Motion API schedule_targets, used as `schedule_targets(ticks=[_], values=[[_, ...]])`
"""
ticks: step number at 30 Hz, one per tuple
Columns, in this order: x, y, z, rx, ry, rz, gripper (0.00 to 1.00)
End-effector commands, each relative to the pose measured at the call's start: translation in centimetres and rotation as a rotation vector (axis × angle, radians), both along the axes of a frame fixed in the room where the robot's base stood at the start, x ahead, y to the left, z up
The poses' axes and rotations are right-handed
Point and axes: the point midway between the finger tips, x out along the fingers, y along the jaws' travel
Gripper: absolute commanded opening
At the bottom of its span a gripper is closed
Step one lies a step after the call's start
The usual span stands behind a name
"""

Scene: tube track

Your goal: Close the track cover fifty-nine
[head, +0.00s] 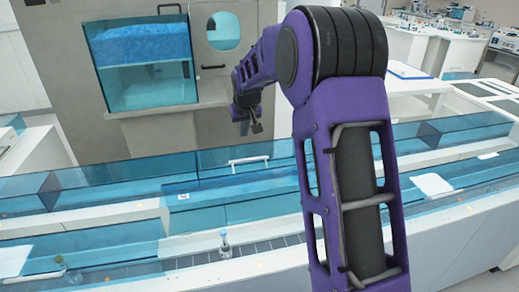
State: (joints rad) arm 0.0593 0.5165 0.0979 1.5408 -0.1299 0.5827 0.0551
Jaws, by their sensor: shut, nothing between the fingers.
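Long blue-tinted clear track covers run across the view. A panel with a white bar handle (249,161) on its upper edge, the middle cover (215,185), appears to stand raised at the back of the track. No number is readable, so I cannot tell which cover is fifty-nine. My gripper (256,128) hangs above and behind the handle, apart from it in the picture. Its fingers are small and dark, and nothing shows between them. My purple arm hides the track to the right of the handle.
A small clear bottle (225,243) stands on the grey track (265,245) in front of the panel. White plates lie at left (14,260) and right (432,184). A blue-lit glass tank (145,60) stands behind. Lab benches (435,50) fill the back right.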

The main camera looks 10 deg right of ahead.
Motion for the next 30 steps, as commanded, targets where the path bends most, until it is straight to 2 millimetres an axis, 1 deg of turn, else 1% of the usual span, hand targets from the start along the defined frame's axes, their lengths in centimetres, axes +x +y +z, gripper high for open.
schedule_targets(ticks=[1,5,8,11,18,24,25,30], values=[[-0.1,-0.3,-0.6,0.017,0.012,-0.017,0.0],[-0.3,-0.5,-1.4,0.039,0.028,-0.037,0.0],[-0.1,-0.5,-2.0,0.042,0.031,-0.04,0.0],[0.5,-0.5,-3.2,0.042,0.033,-0.04,0.0],[2.7,-0.6,-7.5,0.04,0.032,-0.039,0.0],[4.4,-0.5,-10.7,0.039,0.031,-0.039,0.0],[3.8,-0.6,-10.0,0.039,0.028,-0.039,0.0],[1.8,-0.6,-9.6,0.039,0.028,-0.039,0.0]])
